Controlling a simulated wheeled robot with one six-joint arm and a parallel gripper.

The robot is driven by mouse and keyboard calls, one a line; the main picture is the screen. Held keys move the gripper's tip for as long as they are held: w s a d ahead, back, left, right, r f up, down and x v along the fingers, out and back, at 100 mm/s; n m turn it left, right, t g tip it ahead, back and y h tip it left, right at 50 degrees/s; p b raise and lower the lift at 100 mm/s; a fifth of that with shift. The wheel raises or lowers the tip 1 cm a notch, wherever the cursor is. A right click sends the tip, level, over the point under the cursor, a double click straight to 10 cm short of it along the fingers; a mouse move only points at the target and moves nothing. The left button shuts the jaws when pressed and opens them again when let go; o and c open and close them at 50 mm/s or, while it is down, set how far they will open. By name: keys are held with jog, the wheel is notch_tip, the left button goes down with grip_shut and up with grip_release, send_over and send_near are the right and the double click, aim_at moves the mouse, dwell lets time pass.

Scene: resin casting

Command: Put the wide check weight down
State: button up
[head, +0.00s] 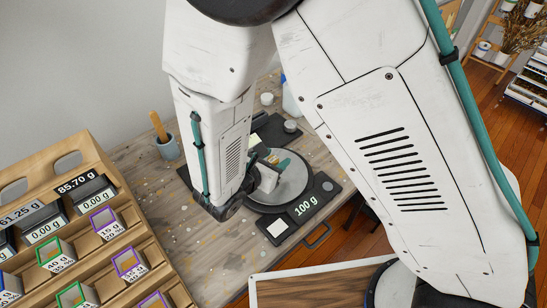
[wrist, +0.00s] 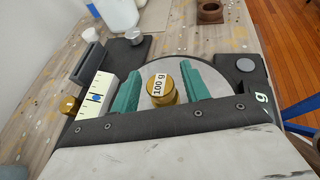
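The wide check weight (wrist: 162,90), a brass cylinder labelled 100 g, stands upright on the round pan of the scale (wrist: 215,77) in the wrist view. My gripper (wrist: 165,85) is open, with one teal finger on each side of the weight and a narrow gap showing on both sides. In the head view my gripper (head: 277,168) is low over the scale pan (head: 290,188), and the scale's display (head: 306,207) reads 100 g. The weight itself is hidden there behind my gripper.
A brass knob-like thing (wrist: 69,105) shows left of my gripper. A small metal cylinder (wrist: 134,36) stands on a dark plate behind the scale. A wooden rack (head: 130,200) with labelled bins and displays stands at left, a blue cup (head: 168,148) behind it.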

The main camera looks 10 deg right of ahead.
jog(key=shift+r, duration=0.15)
jog(key=v, duration=1.2)
jog(key=d+r+m+g+y, duration=0.1)
jog(key=d+r+m+g, duration=0.5)
jog(key=d, duration=0.4)
jog(key=d+r+m+g, duration=0.3)
jog(key=d+r+m, duration=0.4)
jog(key=d+m, duration=0.25)
jog(key=s+d+r+m+y, duration=0.7)
jog(key=s+d+m+y, duration=0.1)
jog(key=s+m, duration=0.3)
jog(key=shift+s+d+r+m, duration=0.25)
jog(key=shift+d+r+m, duration=0.1)
jog(key=shift+m, duration=0.3)
